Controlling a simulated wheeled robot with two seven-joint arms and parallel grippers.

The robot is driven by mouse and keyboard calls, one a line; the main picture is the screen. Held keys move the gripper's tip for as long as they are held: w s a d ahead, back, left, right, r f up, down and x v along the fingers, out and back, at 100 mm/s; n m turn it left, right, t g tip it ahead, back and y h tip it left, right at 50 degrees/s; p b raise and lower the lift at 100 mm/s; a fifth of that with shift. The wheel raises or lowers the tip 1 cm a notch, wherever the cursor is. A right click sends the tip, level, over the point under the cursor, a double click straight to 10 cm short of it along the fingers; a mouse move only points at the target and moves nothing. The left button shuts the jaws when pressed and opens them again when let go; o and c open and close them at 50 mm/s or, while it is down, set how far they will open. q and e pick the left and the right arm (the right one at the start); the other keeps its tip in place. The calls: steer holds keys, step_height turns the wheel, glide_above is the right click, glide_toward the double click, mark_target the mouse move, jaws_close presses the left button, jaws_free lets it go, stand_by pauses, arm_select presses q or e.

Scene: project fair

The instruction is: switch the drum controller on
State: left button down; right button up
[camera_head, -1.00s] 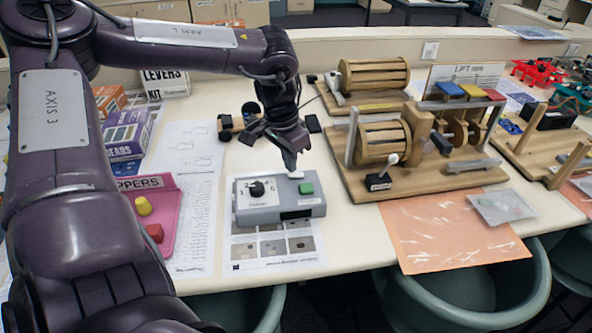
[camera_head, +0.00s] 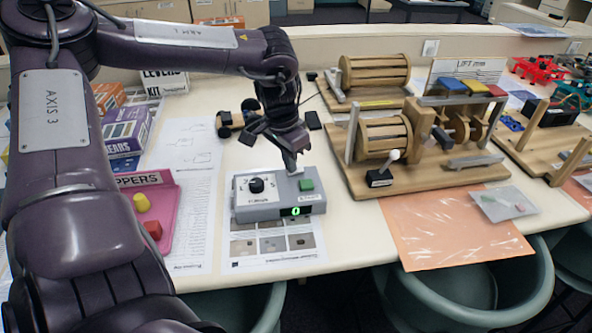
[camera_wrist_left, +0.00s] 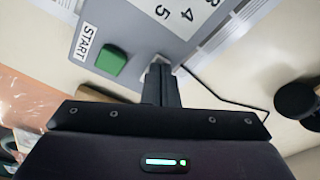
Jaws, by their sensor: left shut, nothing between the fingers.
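The drum controller (camera_head: 250,212) is a grey box on the table with a black dial (camera_head: 256,185), a green START button (camera_head: 306,185) and a small display (camera_head: 296,211) that glows green with a "0". My left gripper (camera_head: 291,168) is shut and empty, pointing down at the box's back edge behind the green button. In the left wrist view, its closed fingers (camera_wrist_left: 161,85) meet a small pale part (camera_wrist_left: 157,64) at the edge of the box, close to the green button (camera_wrist_left: 111,61). The fingers partly hide this pale part. My right gripper is not in view.
A wooden drum machine (camera_head: 385,138) with a white-knobbed lever stands right of the controller. A pink tray (camera_head: 162,205) with yellow and red pieces lies to the left. A small wheeled wooden car (camera_head: 237,118) is behind. A printed sheet (camera_head: 272,250) lies under the controller.

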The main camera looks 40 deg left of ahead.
arm_select(q)
step_height(320, 180, up, 7)
steer(key=p, duration=0.4)
stand_by(0.4)
steer(key=shift+r, duration=0.1)
